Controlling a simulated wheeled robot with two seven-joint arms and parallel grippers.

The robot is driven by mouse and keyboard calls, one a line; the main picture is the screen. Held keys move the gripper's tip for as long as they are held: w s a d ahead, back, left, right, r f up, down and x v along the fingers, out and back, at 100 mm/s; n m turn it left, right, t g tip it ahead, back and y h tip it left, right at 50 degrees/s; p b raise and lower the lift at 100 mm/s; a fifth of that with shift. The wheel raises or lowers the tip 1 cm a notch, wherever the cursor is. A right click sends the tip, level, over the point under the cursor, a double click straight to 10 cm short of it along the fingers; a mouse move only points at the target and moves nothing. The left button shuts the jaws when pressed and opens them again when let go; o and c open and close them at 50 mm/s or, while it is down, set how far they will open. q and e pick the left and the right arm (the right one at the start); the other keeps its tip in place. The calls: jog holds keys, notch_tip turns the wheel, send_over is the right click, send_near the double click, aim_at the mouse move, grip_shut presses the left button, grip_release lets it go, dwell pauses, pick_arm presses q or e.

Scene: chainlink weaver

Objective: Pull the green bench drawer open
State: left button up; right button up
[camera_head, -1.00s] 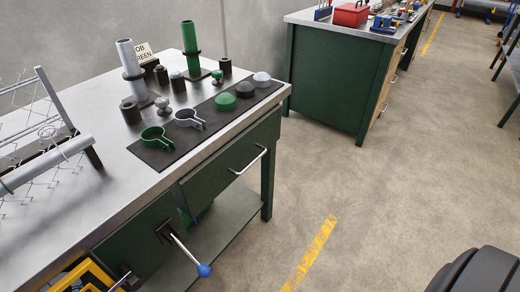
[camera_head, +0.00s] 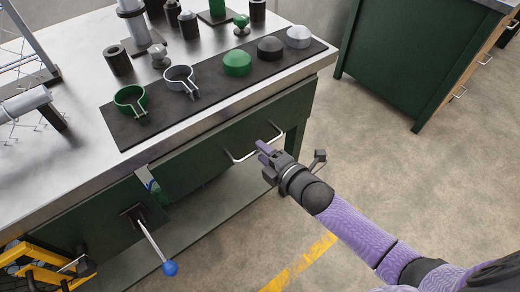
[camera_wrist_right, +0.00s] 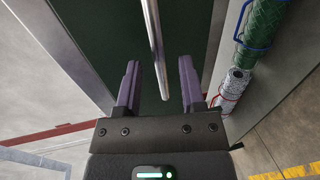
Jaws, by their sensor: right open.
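The green bench drawer (camera_head: 203,163) is set under the bench's metal top, and its front looks flush with the bench. Its pale bar handle (camera_head: 236,159) runs along the front. My right gripper (camera_head: 264,148) is open at the handle's right end in the head view. In the right wrist view the handle bar (camera_wrist_right: 152,35) runs between the two purple fingers of my right gripper (camera_wrist_right: 158,64), apart from both. The wrist view does not show clearly how deep the bar sits between them. My left gripper is not in view.
The bench top (camera_head: 85,135) holds a black mat (camera_head: 157,133) with clamps and caps. A blue-knobbed lever (camera_head: 170,267) sticks out left of the drawer. Mesh rolls (camera_wrist_right: 262,30) show in the wrist view. Open floor (camera_head: 400,180) lies right of the bench.

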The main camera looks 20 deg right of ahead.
jog(key=shift+b+x, duration=0.3)
jog(key=shift+x, duration=0.9)
grip_shut()
dwell(0.3)
